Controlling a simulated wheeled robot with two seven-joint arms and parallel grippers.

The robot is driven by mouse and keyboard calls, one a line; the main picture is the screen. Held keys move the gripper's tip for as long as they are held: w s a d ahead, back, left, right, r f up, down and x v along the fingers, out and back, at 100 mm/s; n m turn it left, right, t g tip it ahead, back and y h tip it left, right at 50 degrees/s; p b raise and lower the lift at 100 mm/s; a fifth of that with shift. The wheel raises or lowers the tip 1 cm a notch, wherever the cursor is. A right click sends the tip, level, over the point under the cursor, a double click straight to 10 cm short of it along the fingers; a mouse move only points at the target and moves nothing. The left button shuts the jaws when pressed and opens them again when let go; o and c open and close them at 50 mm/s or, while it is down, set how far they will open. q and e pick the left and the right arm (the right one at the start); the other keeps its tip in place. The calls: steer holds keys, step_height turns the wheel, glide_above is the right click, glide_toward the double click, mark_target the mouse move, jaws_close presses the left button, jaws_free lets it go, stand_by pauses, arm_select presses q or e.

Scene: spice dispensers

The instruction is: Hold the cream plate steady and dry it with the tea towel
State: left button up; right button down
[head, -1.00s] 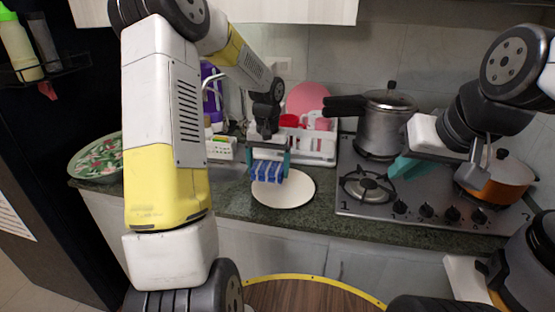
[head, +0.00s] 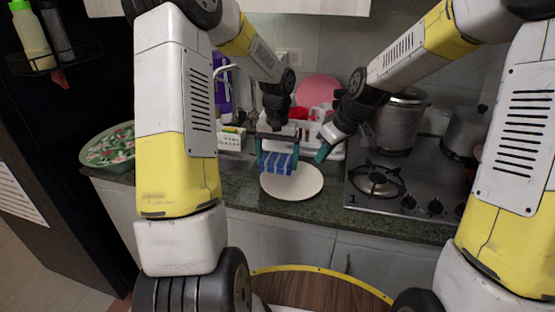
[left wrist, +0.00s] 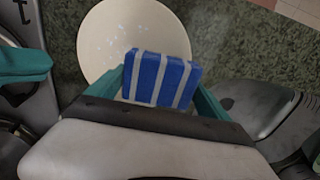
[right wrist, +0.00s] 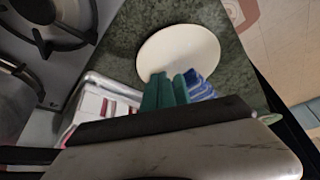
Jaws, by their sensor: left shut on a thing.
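The round cream plate (head: 303,186) lies flat on the green counter, left of the hob. It also shows in the left wrist view (left wrist: 104,42) and the right wrist view (right wrist: 180,50). My left gripper (head: 277,158) is shut on the folded blue-and-white striped tea towel (left wrist: 158,80). The towel hangs over the plate's left part in the head view; whether it touches the plate is unclear. My right gripper (head: 322,152) points down near the plate's upper right edge. Its teal fingers (right wrist: 165,88) are together with nothing seen between them, beside the towel (right wrist: 200,86).
The gas hob (head: 395,190) is right of the plate, with a pressure cooker (head: 401,125) behind. A white dish rack (head: 333,150) and pink plate (head: 318,92) stand at the back. A floral bowl (head: 108,148) is at far left. Counter in front of the plate is clear.

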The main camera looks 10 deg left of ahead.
mark_target(275, 182)
steer(key=a+f, duration=0.1)
steer(key=w+a+f, duration=0.1)
steer(key=shift+f+n, duration=0.35)
steer(key=shift+n, duration=0.05)
steer(key=shift+f, duration=2.35)
steer(key=shift+f, duration=0.4)
stand_by(1.1)
arm_select(q)
steer(key=shift+s, duration=1.9)
steer(key=shift+f, duration=0.9)
steer(key=shift+f, duration=0.6)
